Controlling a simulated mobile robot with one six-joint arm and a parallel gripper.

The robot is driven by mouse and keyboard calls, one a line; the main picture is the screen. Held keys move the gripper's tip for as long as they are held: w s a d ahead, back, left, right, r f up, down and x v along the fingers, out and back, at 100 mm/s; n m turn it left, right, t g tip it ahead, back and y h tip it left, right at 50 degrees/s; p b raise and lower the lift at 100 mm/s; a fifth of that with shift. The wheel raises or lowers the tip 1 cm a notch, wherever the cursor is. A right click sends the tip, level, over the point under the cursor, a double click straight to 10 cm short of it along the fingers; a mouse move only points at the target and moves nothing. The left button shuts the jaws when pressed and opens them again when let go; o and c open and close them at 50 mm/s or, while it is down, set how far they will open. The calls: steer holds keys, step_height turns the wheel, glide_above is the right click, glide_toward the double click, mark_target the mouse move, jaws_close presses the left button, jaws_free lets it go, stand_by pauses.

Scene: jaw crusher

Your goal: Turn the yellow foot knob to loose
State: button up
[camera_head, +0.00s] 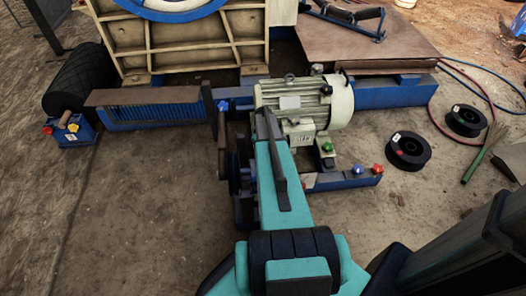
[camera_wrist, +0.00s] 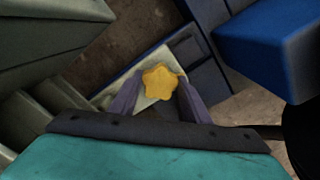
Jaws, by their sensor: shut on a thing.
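The yellow foot knob (camera_wrist: 160,83) is star-shaped and sits over a pale plate (camera_wrist: 152,62) in the wrist view. My gripper (camera_wrist: 159,94) has its two purple-grey fingers on either side of the knob, shut on it. The knob's underside and stem are hidden. In the head view my teal arm covers the yellow knob and my gripper, beside the cream electric motor (camera_head: 305,100). I cannot tell the knob's turned position.
A green knob (camera_head: 327,147), a blue knob (camera_head: 358,169) and a red knob (camera_head: 377,168) stand right of my arm. A blue block (camera_wrist: 270,50) is close at the upper right of the wrist view. Black spools (camera_head: 408,150) lie on the floor to the right.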

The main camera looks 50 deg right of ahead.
steer(key=o, duration=0.9)
steer(key=shift+w, duration=0.2)
steer(key=shift+o, duration=0.7)
steer(key=shift+s, duration=0.1)
steer(key=shift+r, duration=0.15)
step_height(320, 180, up, 14)
steer(key=p, duration=0.2)
steer(key=shift+f+p, duration=0.25)
steer(key=shift+p, duration=0.1)
